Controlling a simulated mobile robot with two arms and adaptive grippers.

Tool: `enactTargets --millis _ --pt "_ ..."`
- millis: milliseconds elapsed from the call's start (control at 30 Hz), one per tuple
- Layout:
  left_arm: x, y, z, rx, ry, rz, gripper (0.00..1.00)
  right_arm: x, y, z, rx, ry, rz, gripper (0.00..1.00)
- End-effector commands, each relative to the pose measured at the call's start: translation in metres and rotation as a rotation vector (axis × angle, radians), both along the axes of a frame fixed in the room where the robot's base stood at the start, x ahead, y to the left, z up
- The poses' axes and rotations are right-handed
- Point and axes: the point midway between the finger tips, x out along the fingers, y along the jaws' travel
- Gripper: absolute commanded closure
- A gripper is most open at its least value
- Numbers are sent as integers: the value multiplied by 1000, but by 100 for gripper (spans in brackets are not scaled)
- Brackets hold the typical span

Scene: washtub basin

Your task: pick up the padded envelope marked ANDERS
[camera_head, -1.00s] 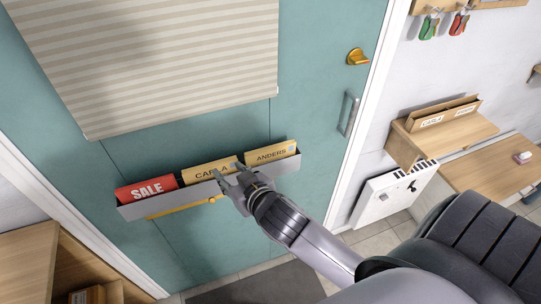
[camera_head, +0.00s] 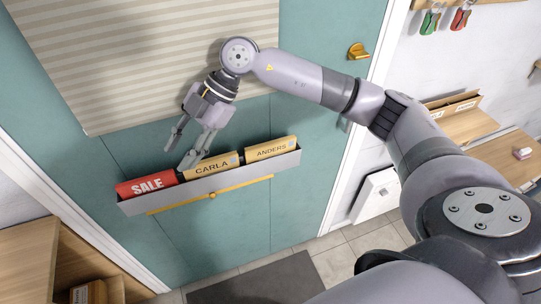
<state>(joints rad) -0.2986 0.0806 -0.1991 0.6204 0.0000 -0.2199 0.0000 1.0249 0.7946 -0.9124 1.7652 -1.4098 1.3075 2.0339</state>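The tan padded envelope marked ANDERS (camera_head: 271,150) stands at the right end of a grey wall holder (camera_head: 228,187) on the teal door. A tan envelope marked CARLA (camera_head: 211,167) stands in the middle, and a red SALE item (camera_head: 147,185) at the left end. Only their upper parts show above the holder's front. My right gripper (camera_head: 180,153) is open and empty, its fingers pointing down. In the picture it is above the gap between SALE and CARLA, left of ANDERS and apart from it. My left gripper is not in view.
A striped blind (camera_head: 160,60) hangs above the holder, behind my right arm. A brass knob (camera_head: 357,52) is at the upper right. A wooden shelf (camera_head: 465,124) is on the right wall.

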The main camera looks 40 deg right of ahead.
Motion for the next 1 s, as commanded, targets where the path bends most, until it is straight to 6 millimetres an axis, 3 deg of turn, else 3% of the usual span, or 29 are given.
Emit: enactTargets --millis 33,100,200,300,400,567,1000 --pt "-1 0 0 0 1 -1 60 11 -38 0 -139 31 -68 62" --pt "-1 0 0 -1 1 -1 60 18 -85 0 -306 85 -172 62" --pt "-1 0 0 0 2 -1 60 21 -140 8 -484 148 -312 62" --pt "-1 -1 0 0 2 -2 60 20 -181 18 -607 194 -431 62" --pt "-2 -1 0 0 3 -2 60 18 -206 27 -679 223 -508 62" --pt "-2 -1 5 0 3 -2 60 15 -219 23 -721 243 -554 62" --pt "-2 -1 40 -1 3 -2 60 14 -219 -66 -720 245 -549 62"
